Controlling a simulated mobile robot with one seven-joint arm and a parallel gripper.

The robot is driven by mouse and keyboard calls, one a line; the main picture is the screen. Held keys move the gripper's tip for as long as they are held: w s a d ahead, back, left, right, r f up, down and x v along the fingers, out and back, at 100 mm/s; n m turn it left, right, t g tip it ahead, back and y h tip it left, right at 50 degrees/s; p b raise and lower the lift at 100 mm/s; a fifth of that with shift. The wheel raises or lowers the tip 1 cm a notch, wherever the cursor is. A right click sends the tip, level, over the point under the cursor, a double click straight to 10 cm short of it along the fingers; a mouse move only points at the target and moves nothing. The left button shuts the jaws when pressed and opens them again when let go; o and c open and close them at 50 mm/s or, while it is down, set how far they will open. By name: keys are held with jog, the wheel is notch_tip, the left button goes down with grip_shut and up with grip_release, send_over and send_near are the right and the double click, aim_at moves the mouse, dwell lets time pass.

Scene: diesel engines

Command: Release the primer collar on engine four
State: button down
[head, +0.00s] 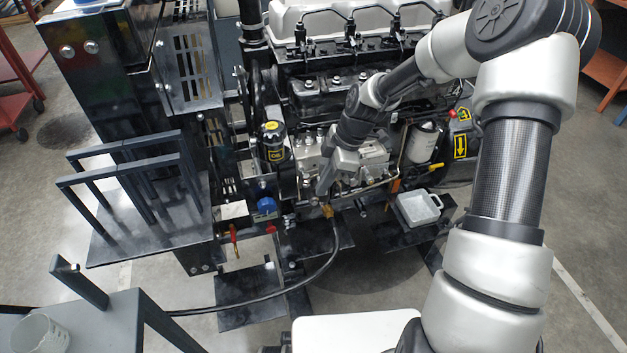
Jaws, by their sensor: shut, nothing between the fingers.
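The engine (345,80) stands in the middle of the head view, with a pale metal pump body (312,158) low on its front side. My gripper (322,188) is shut and empty, pointing down in front of this pump body. A brass-coloured fitting (327,211) with a black hose is just below the fingertips; I cannot tell whether they touch it. A blue round knob (265,206) sits to the left of my gripper, apart from it. I cannot tell for sure which part is the primer collar. My wrist hides part of the pump.
A black hose (290,285) runs from the fitting to the lower left. A white tray (418,208) and a white filter (422,142) are to the right. A grey cart (100,320) with a white cup (40,334) stands at lower left. Dark guard rails (125,170) rise at left.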

jog(key=shift+w+d+n+g+h+p, duration=0.15)
jog(key=shift+w+d+n+g+p, duration=0.15)
jog(key=shift+d+n+p, duration=0.65)
jog(key=shift+w+d+n+g+h+p, duration=0.25)
jog(key=shift+d+n+g, duration=0.25)
jog(key=shift+n, duration=1.1)
jog(key=shift+w+d+n+g+h+p, duration=0.1)
jog(key=shift+w+d+n+g+p, duration=0.3)
jog(key=shift+d+n, duration=0.65)
jog(key=shift+w, duration=0.1)
jog(key=shift+r, duration=0.1)
jog(key=p+v, duration=0.2)
jog(key=v, duration=1.5)
jog(key=shift+a, duration=0.2)
jog(key=shift+s+r, duration=0.1)
jog(key=shift+s, duration=0.15)
